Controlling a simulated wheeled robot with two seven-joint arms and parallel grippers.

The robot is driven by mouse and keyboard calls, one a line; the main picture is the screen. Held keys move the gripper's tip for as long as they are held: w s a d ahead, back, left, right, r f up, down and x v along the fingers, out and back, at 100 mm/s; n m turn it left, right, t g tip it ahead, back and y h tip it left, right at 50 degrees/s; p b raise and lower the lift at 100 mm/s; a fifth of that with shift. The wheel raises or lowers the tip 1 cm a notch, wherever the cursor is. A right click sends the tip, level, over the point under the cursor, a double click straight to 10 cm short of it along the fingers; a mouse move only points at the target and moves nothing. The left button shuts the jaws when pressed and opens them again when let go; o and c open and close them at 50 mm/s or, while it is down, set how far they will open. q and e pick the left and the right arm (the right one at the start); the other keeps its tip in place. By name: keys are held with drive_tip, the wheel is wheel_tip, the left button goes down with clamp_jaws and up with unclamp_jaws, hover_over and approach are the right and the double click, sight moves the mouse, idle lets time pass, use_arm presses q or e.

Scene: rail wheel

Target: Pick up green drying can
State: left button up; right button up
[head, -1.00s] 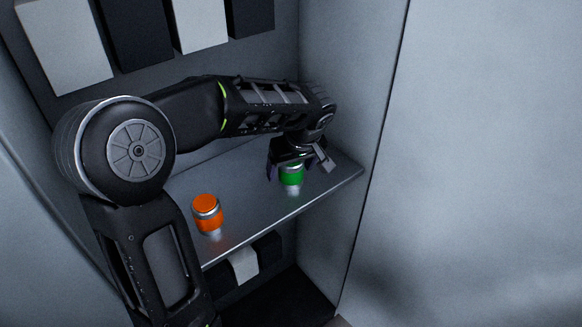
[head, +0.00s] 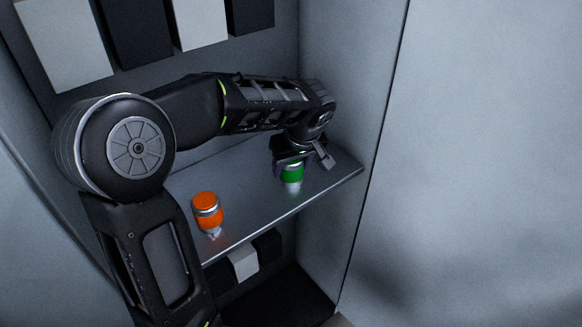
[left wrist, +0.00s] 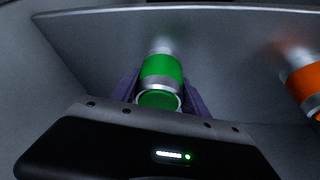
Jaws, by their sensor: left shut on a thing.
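The green can (head: 292,173) stands upright on the grey shelf (head: 250,205), toward its right end. My left gripper (head: 289,168) reaches down over it from above and is shut on it. In the left wrist view the green can (left wrist: 161,80) sits between the two purple-grey fingers of my left gripper (left wrist: 160,88). The upper part of the can is partly covered by the gripper in the head view. My right gripper is not in view.
An orange can (head: 208,210) stands on the same shelf to the left, near the front edge. A cabinet side wall (head: 350,110) rises close to the right of my left gripper. White and black boxes (head: 65,45) stand on a higher level at the back.

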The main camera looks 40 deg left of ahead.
use_arm(q)
drive_tip(key=c, duration=0.8)
drive_tip(key=shift+r, duration=0.1)
drive_tip(key=shift+c, duration=0.2)
wheel_tip(320, 180, up, 10)
drive_tip(key=shift+f+b, duration=0.1)
drive_tip(key=shift+b, duration=0.5)
